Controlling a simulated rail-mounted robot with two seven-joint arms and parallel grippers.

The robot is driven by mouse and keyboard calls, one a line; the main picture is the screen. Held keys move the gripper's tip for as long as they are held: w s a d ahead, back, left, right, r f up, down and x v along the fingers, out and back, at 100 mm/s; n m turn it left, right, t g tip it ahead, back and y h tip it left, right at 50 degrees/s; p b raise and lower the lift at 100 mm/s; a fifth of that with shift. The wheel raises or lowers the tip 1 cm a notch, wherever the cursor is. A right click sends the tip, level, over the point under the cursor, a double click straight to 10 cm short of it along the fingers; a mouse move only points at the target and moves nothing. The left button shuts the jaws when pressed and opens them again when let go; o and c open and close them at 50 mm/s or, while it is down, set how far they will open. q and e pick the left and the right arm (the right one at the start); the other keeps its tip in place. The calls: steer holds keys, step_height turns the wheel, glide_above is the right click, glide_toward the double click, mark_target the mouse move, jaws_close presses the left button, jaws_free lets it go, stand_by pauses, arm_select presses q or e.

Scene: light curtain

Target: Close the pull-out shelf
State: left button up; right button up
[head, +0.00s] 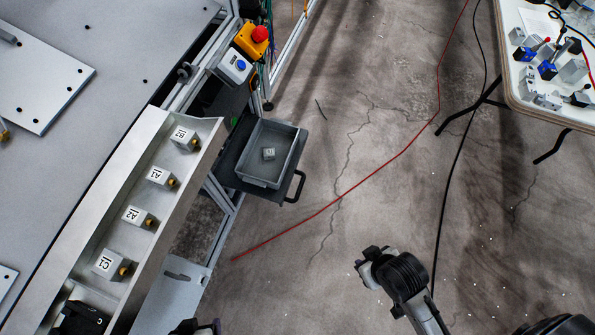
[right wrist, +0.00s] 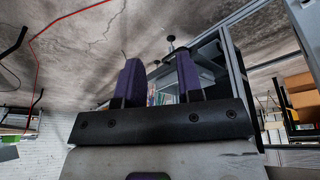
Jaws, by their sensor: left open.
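The pull-out shelf (head: 232,163) is a dark tray that sticks out from the side of the metal frame in the head view. Its black handle (head: 297,187) is at the outer end. A grey bin (head: 293,158) sits on it with a small pale cube (head: 268,154) inside. My left gripper (head: 198,326) is open at the bottom edge, mostly cut off, well below the shelf and apart from it. My right arm reaches in at lower right, apart from the handle. My right gripper (right wrist: 158,82) shows two purple-dark fingers spread with nothing between them.
A long tray (head: 85,245) holds several labelled blocks at left. A red emergency-stop box (head: 252,40) and a blue-button box (head: 234,66) are mounted above the shelf. A red cable (head: 335,202) crosses the floor. A white table (head: 520,90) stands upper right. The floor between is open.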

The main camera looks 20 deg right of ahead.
steer(key=w+r+t+b, duration=0.1)
steer(key=w, duration=0.2)
steer(key=w+t, duration=0.1)
steer(key=w, duration=0.2)
steer(key=w+d+r+b, duration=0.1)
steer(key=w, duration=0.2)
steer(key=shift+w+d+r+t+b, duration=0.1)
steer(key=shift+w+r+t+b, duration=0.2)
steer(key=shift+r+t, duration=0.1)
jaws_close()
steer(key=w+d, duration=0.1)
steer(key=w, duration=0.2)
steer(key=m+t+y+b, duration=0.1)
steer(key=m+y+b, duration=0.55)
steer(key=m, duration=2.15)
glide_toward(289, 182)
steer(key=w+f+y+b, duration=0.1)
steer(key=a+f+b, duration=0.1)
steer(key=f, duration=0.1)
steer(key=w+f+y+b, duration=0.1)
steer(key=f+b, duration=0.1)
steer(key=shift+w+a+f+y, duration=0.2)
steer(key=shift+w+y, duration=0.15)
steer(key=shift+w, duration=0.05)
steer(key=shift+w+a+r+b, duration=0.1)
steer(key=shift+w+a+b, duration=0.35)
steer(key=shift+a, duration=0.05)
steer(key=shift+w+a+r, duration=0.1)
steer(key=shift+w+a, duration=0.15)
steer(key=shift+a, duration=0.1)
